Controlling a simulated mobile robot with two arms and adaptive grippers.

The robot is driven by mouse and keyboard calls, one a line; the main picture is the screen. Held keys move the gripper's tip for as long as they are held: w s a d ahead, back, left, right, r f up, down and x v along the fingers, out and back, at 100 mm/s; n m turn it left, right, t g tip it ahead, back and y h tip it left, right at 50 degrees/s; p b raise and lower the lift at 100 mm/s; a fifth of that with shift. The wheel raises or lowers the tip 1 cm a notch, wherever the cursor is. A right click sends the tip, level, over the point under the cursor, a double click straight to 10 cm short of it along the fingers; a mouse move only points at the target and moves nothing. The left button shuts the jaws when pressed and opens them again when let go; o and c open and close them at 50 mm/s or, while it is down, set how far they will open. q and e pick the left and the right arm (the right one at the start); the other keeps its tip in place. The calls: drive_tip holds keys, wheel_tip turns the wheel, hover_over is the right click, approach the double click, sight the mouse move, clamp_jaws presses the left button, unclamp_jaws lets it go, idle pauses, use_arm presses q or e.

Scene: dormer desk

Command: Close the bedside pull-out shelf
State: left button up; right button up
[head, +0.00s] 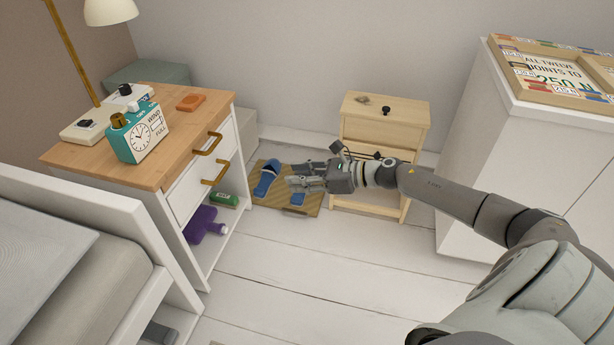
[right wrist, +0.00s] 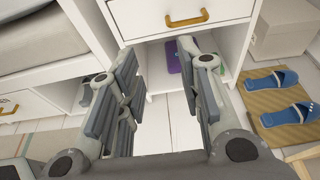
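The bedside cabinet (head: 140,180) has a wooden top and a white body, at the left of the head view. Its front carries two brass handles, an upper one (head: 207,143) and a lower one (head: 215,172). I cannot tell which front is the pull-out shelf or how far it stands out. One white front with a brass handle (right wrist: 187,20) shows in the right wrist view. My right gripper (head: 290,177) is open and empty, right of the cabinet front and apart from it; its spread fingers (right wrist: 157,48) point toward the cabinet. My left gripper is not in view.
A purple bottle (head: 205,225) lies in the open lower compartment. Blue slippers (head: 267,178) lie on a mat. A small wooden cabinet (head: 385,130) stands behind my right arm. The front floor is clear.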

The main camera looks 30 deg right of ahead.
drive_tip(key=shift+v, duration=0.85)
drive_tip(key=shift+a+f, duration=0.1)
drive_tip(key=shift+f, duration=0.05)
